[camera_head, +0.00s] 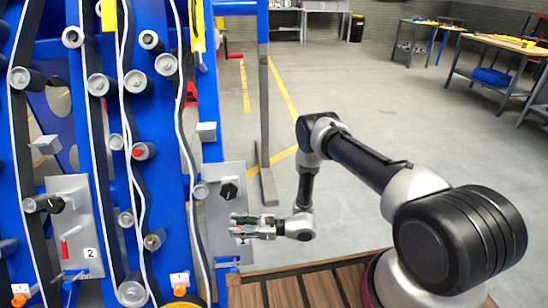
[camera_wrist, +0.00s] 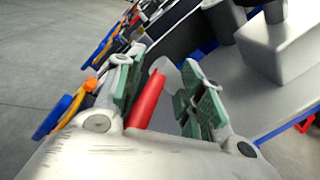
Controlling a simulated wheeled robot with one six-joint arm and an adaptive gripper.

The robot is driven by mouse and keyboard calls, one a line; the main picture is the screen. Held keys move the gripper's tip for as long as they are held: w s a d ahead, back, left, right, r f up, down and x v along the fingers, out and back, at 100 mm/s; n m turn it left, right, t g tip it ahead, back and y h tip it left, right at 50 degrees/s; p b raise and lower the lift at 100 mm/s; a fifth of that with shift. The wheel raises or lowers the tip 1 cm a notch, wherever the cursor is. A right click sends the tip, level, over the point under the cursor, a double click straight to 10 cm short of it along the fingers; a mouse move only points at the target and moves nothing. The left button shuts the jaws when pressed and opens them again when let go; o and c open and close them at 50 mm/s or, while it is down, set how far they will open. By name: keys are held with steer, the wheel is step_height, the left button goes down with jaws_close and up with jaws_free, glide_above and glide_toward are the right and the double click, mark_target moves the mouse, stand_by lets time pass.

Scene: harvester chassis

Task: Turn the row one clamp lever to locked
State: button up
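My gripper (camera_head: 237,226) is at the lower part of the grey row one plate (camera_head: 226,170), on the right blue upright. In the wrist view my gripper (camera_wrist: 163,62) is open, with a green-padded finger on each side of a red lever (camera_wrist: 147,98). The lever stands between the fingers, closer to the left one, with a visible gap to the right one. I cannot tell whether the left pad touches it. The lever's lower end is hidden behind the gripper body. In the head view my fingers hide most of this lever.
A black knob (camera_head: 229,190) sits above my gripper on the same plate. A second plate (camera_head: 88,190), marked 2, carries another red lever (camera_head: 66,246) at the left. Open floor (camera_head: 340,110) lies to the right.

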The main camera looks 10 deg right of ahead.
steer(key=v, duration=0.7)
steer(key=d+r+n+g+h, duration=0.1)
steer(key=d+r+n+g, duration=0.1)
steer(key=r, duration=0.8)
steer(key=s+d+r+n+g+h, duration=0.1)
steer(key=d+r+n+g+h, duration=0.1)
steer(key=r+n, duration=0.3)
steer(key=s+d+r+n+g+h, duration=0.1)
steer(key=d+r+n+g+h, duration=0.1)
steer(key=r, duration=1.2)
steer(key=shift+s+d+r+n+g, duration=0.25)
steer(key=shift+d+r+n+g, duration=0.1)
steer(key=shift+d+n+g, duration=0.7)
steer(key=shift+a, duration=0.2)
